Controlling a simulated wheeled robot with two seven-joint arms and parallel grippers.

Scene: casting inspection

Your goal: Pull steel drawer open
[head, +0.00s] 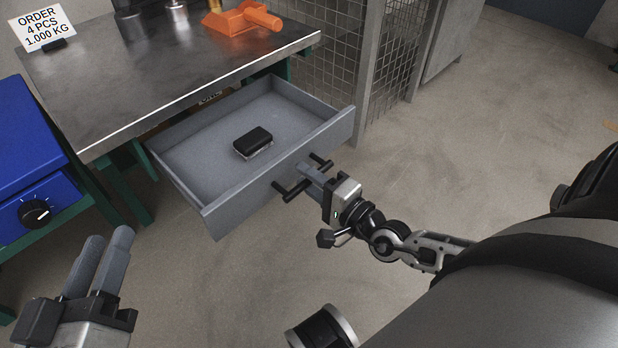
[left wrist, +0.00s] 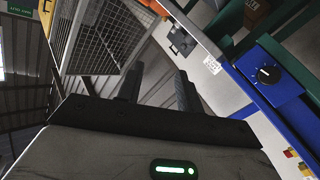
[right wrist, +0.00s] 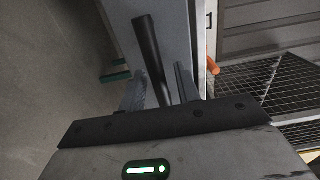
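The grey steel drawer (head: 230,200) stands pulled out from under the workbench, its inside showing in the head view. It has a black bar handle (head: 291,192) on its front; the handle also shows in the right wrist view (right wrist: 150,50). My right gripper (head: 312,173) is at the handle, its fingers on either side of the bar. In the right wrist view a narrow gap shows between bar and right finger, so the fingers look open around it. My left gripper (head: 107,240) is open and empty, low at the left, away from the drawer.
A black block-like object (head: 253,141) lies in the drawer. The metal workbench (head: 180,70) holds an orange tool (head: 242,20) and an order sign (head: 44,28). A blue box with a dial (head: 30,165) stands at the left. A wire mesh cage (head: 330,60) stands behind. The floor at right is clear.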

